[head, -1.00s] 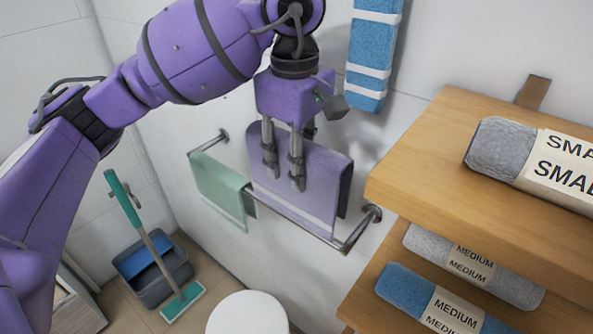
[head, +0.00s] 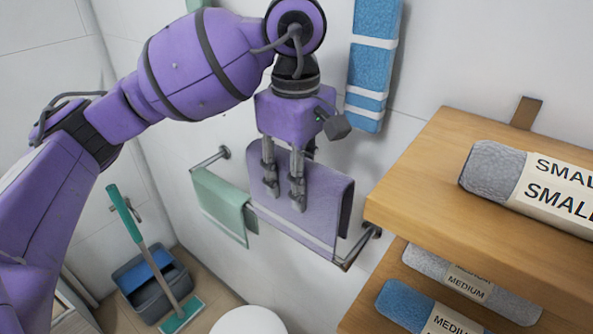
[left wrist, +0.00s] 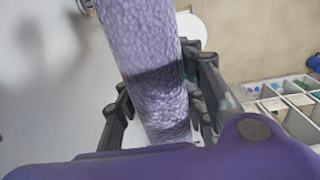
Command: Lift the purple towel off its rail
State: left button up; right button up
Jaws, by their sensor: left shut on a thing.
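The purple towel (head: 325,197) hangs folded at the wall rail (head: 353,247) in the head view. Its lower edge lies close to the rail's front bar in the picture. I cannot tell whether it still straddles the bar. My left gripper (head: 284,196) points down from above and is shut on the purple towel, left of its middle. In the left wrist view, the textured towel (left wrist: 145,45) runs between the fingers (left wrist: 163,112) of my left gripper, with a dark shadow across it. My right gripper is not in view.
A green towel (head: 222,200) hangs on the rail's left part. A wooden shelf (head: 425,175) with rolled towels stands close on the right. A blue towel (head: 372,60) hangs above. A mop (head: 150,245), a bucket (head: 150,285) and a white round lid (head: 250,321) are below.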

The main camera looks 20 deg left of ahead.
pick_arm(q)
jog(key=s+d+p, duration=0.2)
jog(key=s, duration=0.6)
jog(key=shift+d+r, duration=0.15)
jog(key=shift+d, duration=0.05)
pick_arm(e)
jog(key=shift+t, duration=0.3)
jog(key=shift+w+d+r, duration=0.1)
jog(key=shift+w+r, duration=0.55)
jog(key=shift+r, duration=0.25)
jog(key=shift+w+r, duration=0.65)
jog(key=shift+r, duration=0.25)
